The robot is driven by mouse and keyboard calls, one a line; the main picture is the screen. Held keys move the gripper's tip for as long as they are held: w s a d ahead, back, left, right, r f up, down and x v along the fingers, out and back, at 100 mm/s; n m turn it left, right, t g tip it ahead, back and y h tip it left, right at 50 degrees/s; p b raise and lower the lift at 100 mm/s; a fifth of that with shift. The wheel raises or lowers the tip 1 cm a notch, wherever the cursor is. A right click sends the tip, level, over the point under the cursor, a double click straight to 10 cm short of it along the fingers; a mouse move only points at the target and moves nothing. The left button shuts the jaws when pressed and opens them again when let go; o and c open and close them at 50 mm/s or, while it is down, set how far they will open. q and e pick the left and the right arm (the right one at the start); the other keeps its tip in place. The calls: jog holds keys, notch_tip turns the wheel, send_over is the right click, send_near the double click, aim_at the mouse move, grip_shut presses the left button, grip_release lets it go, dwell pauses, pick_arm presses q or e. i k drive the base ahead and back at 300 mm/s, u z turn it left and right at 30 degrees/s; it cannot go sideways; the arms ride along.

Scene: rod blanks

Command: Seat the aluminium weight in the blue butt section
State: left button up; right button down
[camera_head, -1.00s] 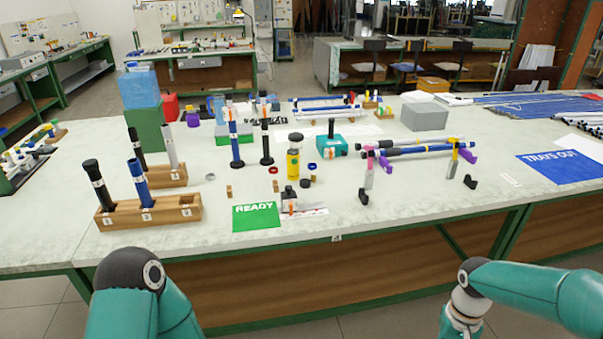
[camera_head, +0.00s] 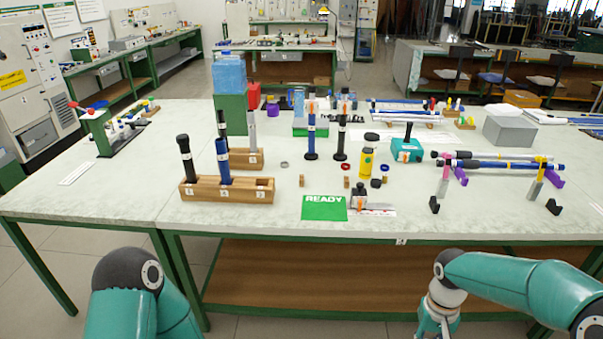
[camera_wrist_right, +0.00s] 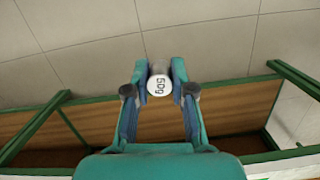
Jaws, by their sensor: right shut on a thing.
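The aluminium weight (camera_wrist_right: 159,85) is a small silvery cylinder with a white end face marked "50g". My right gripper (camera_wrist_right: 159,68) is shut on it, one finger on each side, over the floor in front of the bench. A blue tube section (camera_head: 223,163) stands upright in the middle slot of the front wooden rack (camera_head: 250,191); its top looks open, but it is small. Another blue upright piece (camera_head: 311,137) with an orange clip stands on a black foot farther right. My left gripper is out of view; only my left arm shows at the bottom.
A black tube (camera_head: 185,158) stands in the same rack's left slot; the right slot is empty. A second rack (camera_head: 246,159) is behind. A yellow bottle (camera_head: 367,162), green READY mat (camera_head: 324,207) and rod stands are to the right.

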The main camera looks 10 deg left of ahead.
aim_at(220, 148)
jog(key=z, duration=0.65)
jog(key=i, duration=0.15)
jog(key=u, duration=2.05)
jog(key=i, duration=1.6)
jog(key=z, duration=0.1)
